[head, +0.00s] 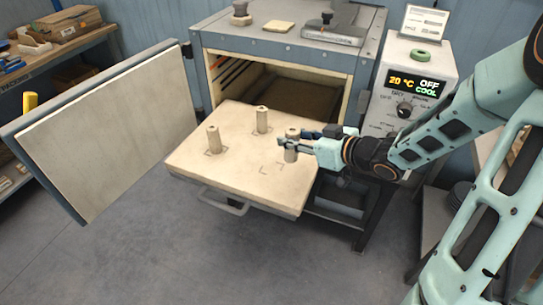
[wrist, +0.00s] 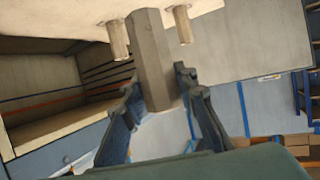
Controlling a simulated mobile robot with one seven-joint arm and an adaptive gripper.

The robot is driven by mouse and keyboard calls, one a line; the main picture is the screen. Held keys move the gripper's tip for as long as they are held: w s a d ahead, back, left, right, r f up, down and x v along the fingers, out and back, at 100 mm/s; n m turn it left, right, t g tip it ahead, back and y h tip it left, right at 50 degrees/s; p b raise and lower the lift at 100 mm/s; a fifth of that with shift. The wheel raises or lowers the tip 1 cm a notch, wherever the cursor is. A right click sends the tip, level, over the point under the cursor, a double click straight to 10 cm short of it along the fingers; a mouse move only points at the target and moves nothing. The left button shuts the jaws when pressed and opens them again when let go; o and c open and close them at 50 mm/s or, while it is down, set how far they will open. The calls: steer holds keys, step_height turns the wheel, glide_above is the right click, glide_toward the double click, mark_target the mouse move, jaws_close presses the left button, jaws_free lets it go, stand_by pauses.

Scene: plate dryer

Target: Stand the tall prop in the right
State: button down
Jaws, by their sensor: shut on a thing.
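A tall pale hexagonal prop (head: 291,154) is between the fingers of my gripper (head: 296,141) over the right part of the pulled-out kiln shelf (head: 240,182). In the wrist view my gripper (wrist: 158,85) is shut on this prop (wrist: 151,50), which fills the middle. The prop looks about upright; I cannot tell whether its foot touches the shelf. Two other props stand on the shelf: one at the left (head: 213,141), one at the back (head: 262,121). Both also show in the wrist view, left (wrist: 118,40) and right (wrist: 183,24). Bare corner marks (head: 271,168) lie just left of the held prop's foot.
The kiln door (head: 110,130) stands open at the left. The kiln chamber (head: 290,90) is open behind the shelf. A control box (head: 415,87) reading 20 °C, OFF, COOL stands at the right. The shelf's front is clear.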

steer(key=w+a+f, duration=0.2)
steer(key=f, duration=0.1)
steer(key=w+a+f+b, duration=0.1)
steer(key=w+a+f, duration=0.1)
steer(key=f, duration=0.1)
steer(key=w+a+f+b, duration=0.1)
steer(key=w+a+f, duration=0.1)
steer(key=f, duration=0.2)
steer(key=shift+w, duration=0.1)
steer(key=shift+f, duration=0.25)
steer(key=shift+f, duration=0.1)
steer(key=shift+f, duration=0.15)
steer(key=c, duration=1.5)
jaws_free()
steer(key=shift+d, duration=0.1)
steer(key=shift+c, duration=0.2)
